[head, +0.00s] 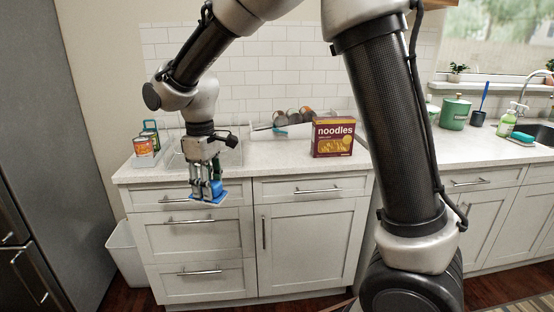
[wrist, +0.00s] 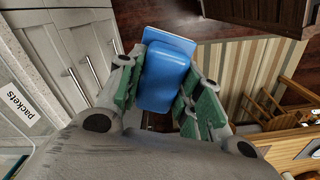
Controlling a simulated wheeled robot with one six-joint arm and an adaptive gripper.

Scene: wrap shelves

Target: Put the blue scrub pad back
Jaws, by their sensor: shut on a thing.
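The blue scrub pad (wrist: 165,80) is held between the green-padded fingers of my gripper (wrist: 160,95) in the wrist view. In the head view the pad (head: 209,192) shows as a blue shape at the fingertips. My gripper (head: 205,186) points down in front of the counter's front edge, near the top drawers at the left. The pad hangs clear of the counter, with nothing seen touching it but the fingers.
A noodles box (head: 333,137) stands on the counter (head: 280,163). A sink (head: 540,133) with a teal sponge (head: 522,138) is at far right. A label reading "packets" (wrist: 20,106) shows in the wrist view.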

